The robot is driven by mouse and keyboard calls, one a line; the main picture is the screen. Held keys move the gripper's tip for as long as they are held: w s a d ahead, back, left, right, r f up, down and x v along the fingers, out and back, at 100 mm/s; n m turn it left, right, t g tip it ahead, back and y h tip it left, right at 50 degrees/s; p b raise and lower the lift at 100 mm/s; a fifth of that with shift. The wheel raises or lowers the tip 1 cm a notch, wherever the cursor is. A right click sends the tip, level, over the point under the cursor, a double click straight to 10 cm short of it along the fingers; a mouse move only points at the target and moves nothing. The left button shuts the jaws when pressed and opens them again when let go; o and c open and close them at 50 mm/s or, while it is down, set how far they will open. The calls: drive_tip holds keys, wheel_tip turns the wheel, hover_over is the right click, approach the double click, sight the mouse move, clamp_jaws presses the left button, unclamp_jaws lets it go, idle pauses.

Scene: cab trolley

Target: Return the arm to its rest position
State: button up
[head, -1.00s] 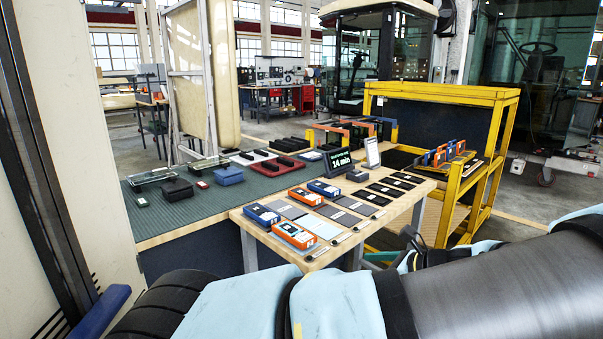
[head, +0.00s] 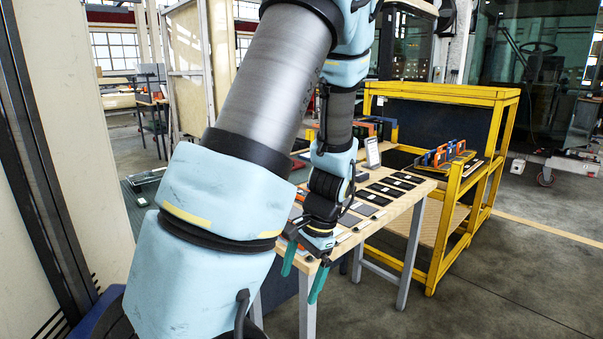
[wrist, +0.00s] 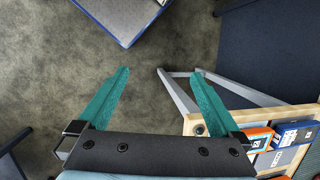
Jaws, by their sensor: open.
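My gripper (head: 303,272) hangs at the near edge of the wooden table in the head view, with its green fingers pointing down. In the wrist view my gripper (wrist: 158,95) has its two green fingers spread wide with nothing between them, and bare floor shows beyond. My arm rises across the middle of the head view and bends down to the gripper. It hides much of the tabletop and most of the green-matted bench.
The wooden table (head: 397,212) holds rows of dark flat devices; its corner shows at the right in the wrist view (wrist: 193,119), with orange and blue devices (wrist: 257,138). A yellow trolley (head: 447,225) stands behind right. Floor (head: 480,280) is clear at the right front.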

drive_tip(key=s+a+r+n+t+h, duration=0.1)
drive_tip(key=a+r+n+t+h, duration=0.1)
drive_tip(key=a+r+n, duration=0.4)
wheel_tip(320, 180, up, 3)
drive_tip(key=n+h, duration=0.1)
drive_tip(key=n, duration=0.1)
drive_tip(key=shift+s+a+f+n, duration=0.15)
drive_tip(key=shift+s+a+n, duration=0.15)
drive_tip(key=shift+n, duration=0.1)
